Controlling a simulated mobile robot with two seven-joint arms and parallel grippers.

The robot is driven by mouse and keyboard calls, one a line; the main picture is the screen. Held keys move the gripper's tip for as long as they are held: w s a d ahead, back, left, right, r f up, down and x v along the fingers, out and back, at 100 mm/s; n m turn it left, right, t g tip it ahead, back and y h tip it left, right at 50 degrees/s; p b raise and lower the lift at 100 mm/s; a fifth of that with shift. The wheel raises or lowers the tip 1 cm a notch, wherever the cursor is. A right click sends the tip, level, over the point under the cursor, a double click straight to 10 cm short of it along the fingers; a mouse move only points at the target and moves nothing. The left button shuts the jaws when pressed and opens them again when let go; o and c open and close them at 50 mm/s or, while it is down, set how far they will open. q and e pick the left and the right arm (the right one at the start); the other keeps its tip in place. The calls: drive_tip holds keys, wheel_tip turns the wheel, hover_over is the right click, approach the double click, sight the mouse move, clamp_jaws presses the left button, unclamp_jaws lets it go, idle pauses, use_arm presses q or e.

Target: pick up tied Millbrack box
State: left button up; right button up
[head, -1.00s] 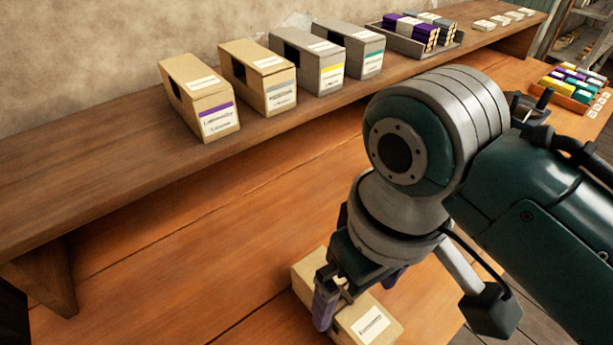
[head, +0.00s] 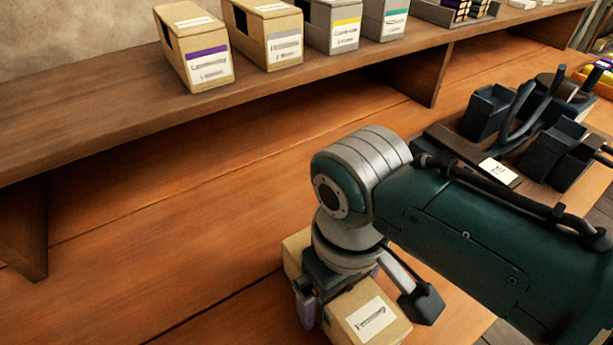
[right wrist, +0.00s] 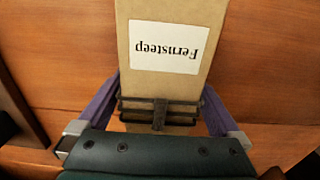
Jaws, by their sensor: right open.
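A cardboard box (head: 392,327) with a white label lies on the orange-brown workbench. In the right wrist view the box (right wrist: 165,85) has a label that reads Fernsteep, upside down; I see no Millbrack label. Dark bands cross the box between my fingers; I cannot tell whether they are a tie or part of the gripper. My right gripper (head: 338,291) points down over the box. Its two purple fingers are open, one on each side of the box, with the box between them. My left gripper is out of view.
A raised wooden shelf (head: 110,105) runs along the wall. On it stand a purple-labelled carton (head: 207,66), a grey-labelled carton (head: 284,46) and grey file boxes (head: 345,35). A dark fixture (head: 490,110) stands at the right. The bench left of the box is clear.

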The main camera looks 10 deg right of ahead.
drive_tip(key=shift+f, duration=0.3)
drive_tip(key=shift+r, duration=0.1)
drive_tip(key=c, duration=1.3)
